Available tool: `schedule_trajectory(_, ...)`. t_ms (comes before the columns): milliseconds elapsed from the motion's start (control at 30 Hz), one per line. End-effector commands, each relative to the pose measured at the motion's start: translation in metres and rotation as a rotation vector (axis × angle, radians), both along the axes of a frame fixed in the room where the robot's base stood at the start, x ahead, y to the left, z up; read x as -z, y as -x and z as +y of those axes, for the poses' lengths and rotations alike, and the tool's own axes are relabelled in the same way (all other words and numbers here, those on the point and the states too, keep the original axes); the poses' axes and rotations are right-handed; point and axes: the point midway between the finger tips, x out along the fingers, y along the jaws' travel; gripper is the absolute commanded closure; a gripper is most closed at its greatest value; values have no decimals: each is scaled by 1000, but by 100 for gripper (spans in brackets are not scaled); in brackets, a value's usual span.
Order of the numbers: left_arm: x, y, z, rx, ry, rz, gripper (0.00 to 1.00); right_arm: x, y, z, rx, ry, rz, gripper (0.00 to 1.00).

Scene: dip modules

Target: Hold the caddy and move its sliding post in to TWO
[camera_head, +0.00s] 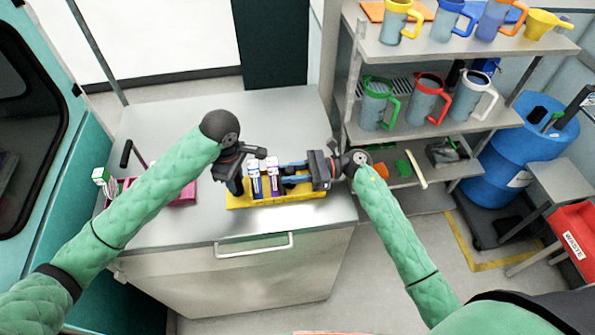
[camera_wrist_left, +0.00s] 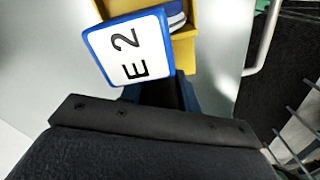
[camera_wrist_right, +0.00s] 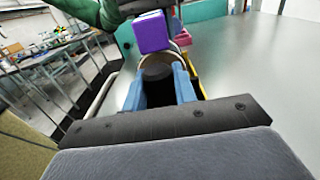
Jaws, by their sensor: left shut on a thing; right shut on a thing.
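The yellow caddy (camera_head: 285,197) sits on the grey bench top, with upright white-and-purple modules (camera_head: 264,179) in it. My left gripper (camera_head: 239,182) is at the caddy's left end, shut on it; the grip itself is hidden. In the left wrist view a white plate with a blue rim, marked E 2 (camera_wrist_left: 130,48), covers part of the yellow caddy (camera_wrist_left: 184,52). My right gripper (camera_head: 292,174) reaches in from the right with blue fingers, shut on the sliding post. In the right wrist view a grey rounded part (camera_wrist_right: 157,68) and a purple block (camera_wrist_right: 153,32) show by the fingertips.
A pink tray (camera_head: 183,195) lies left on the bench, partly behind my left arm. The bench top (camera_head: 270,115) is clear behind the caddy. A shelf (camera_head: 455,115) with several jugs stands to the right. A drawer handle (camera_head: 253,246) is below the front edge.

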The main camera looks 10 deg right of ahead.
Motion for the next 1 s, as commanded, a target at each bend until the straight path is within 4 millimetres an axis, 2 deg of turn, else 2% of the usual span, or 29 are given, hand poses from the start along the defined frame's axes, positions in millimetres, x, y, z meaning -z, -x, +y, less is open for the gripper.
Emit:
schedule_trajectory(233, 0, 0, -1, 2, 1, 0, 100, 0, 0, 1, 0, 0, -1, 100)
schedule_trajectory(267, 0, 0, -1, 2, 1, 0, 100, 0, 0, 1, 0, -1, -1, 67)
schedule_trajectory(333, 0, 0, -1, 2, 1, 0, 100, 0, 0, 1, 0, -1, 0, 53)
schedule_trajectory(733, 0, 0, 0, 1, 1, 0, 100, 0, 0, -6, 0, 0, 0, 51)
schedule_trajectory(867, 0, 0, 0, 1, 0, 0, 100, 1, 0, -22, 0, 2, 0, 51)
schedule_trajectory(1000, 0, 0, 0, 1, 0, 0, 100, 1, 0, -49, 2, 3, 1, 51)
